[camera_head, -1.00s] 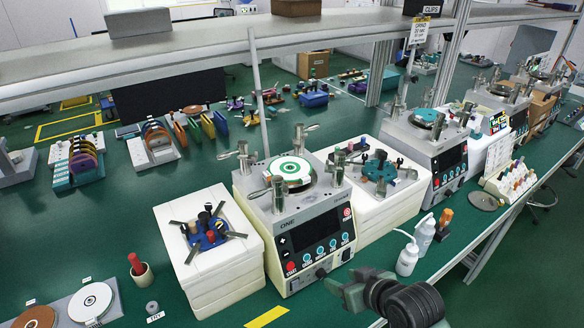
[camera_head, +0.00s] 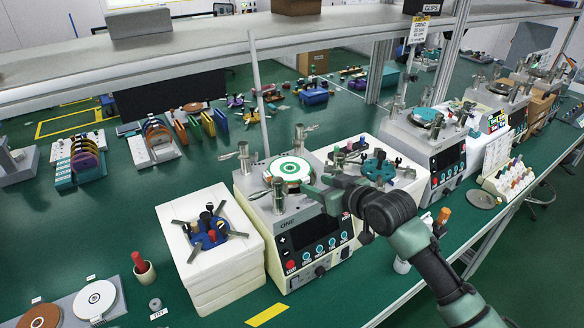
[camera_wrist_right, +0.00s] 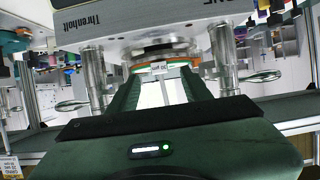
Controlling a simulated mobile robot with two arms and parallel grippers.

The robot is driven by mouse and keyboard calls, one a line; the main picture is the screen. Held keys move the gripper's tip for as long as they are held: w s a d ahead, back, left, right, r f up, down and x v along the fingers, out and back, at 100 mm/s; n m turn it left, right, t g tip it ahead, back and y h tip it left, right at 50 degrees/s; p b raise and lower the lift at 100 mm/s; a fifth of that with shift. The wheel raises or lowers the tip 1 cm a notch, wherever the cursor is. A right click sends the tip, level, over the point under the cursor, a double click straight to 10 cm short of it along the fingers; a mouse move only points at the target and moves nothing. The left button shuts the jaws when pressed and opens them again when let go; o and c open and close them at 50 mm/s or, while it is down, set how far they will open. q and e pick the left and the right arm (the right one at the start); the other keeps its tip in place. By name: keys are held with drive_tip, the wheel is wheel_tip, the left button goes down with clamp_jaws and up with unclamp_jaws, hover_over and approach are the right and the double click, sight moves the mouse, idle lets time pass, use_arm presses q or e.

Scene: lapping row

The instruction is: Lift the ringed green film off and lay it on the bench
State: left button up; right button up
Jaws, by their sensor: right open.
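The ringed green film (camera_head: 289,169) is a white disc with a green ring and a dark centre. It lies on the round platen of the machine marked ONE (camera_head: 305,222). My right gripper (camera_head: 310,189) is open at the front right edge of that platen, close beside the film. In the right wrist view, the two fingers (camera_wrist_right: 160,88) stand apart, with a small tag (camera_wrist_right: 160,68) and the platen's edge just past their tips. I cannot tell whether a finger touches the film. My left gripper is not in view.
Metal posts with lever clamps (camera_head: 243,158) stand around the platen. A white block (camera_head: 207,245) with a blue fixture is to the left. A grey shelf (camera_head: 200,48) crosses above the back.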

sight(307, 180)
drive_tip(key=shift+p+x, duration=0.45)
drive_tip(key=shift+x, duration=1.4)
drive_tip(key=shift+d, duration=0.1)
drive_tip(key=shift+c, duration=0.3)
clamp_jaws()
drive_tip(key=shift+r, duration=0.1)
